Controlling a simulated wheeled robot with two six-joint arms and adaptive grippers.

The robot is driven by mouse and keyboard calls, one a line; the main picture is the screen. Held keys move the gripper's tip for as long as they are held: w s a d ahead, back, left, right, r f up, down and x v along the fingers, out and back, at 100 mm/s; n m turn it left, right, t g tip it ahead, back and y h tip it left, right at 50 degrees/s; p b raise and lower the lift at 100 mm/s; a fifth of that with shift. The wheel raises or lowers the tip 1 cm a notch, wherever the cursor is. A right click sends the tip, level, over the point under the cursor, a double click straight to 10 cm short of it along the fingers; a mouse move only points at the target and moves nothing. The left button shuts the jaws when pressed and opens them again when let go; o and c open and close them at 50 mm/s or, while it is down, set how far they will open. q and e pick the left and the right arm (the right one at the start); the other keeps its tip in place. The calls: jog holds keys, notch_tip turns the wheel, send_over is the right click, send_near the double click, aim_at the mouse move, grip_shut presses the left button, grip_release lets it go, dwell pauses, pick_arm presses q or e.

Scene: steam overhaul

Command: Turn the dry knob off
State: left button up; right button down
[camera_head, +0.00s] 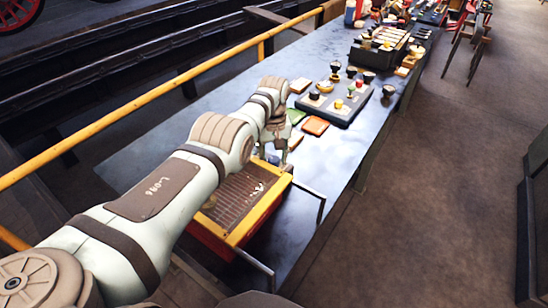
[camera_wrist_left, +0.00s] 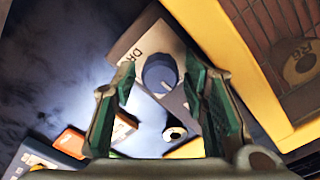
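In the left wrist view, the dry knob (camera_wrist_left: 160,74) is a round blue-grey dial with a pale pointer mark. It sits on a light panel (camera_wrist_left: 137,38) with the partly visible letters "DR". My left gripper (camera_wrist_left: 159,88) is open, with one green-padded finger on each side of the knob in this view. I cannot tell whether either finger touches it. In the head view, my left gripper (camera_head: 281,144) points down at the far end of the yellow-and-red box (camera_head: 262,209); the knob is hidden there. My right gripper is not in view.
The box has a dark ribbed top, and a thin metal rail (camera_head: 320,205) stands beside it. Orange (camera_head: 315,125) and green flat blocks lie just beyond. A dark tray (camera_head: 335,104) with small knobbed items stands farther along the blue-grey table. A yellow railing (camera_head: 130,108) runs along the left.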

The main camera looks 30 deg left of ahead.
aim_at(274, 159)
pick_arm(q)
jog(key=shift+f, duration=0.1)
dwell(0.3)
jog(key=shift+w+r, duration=0.15)
jog(key=shift+r, duration=0.3)
notch_tip(274, 159, up, 7)
jog(key=shift+r, duration=0.15)
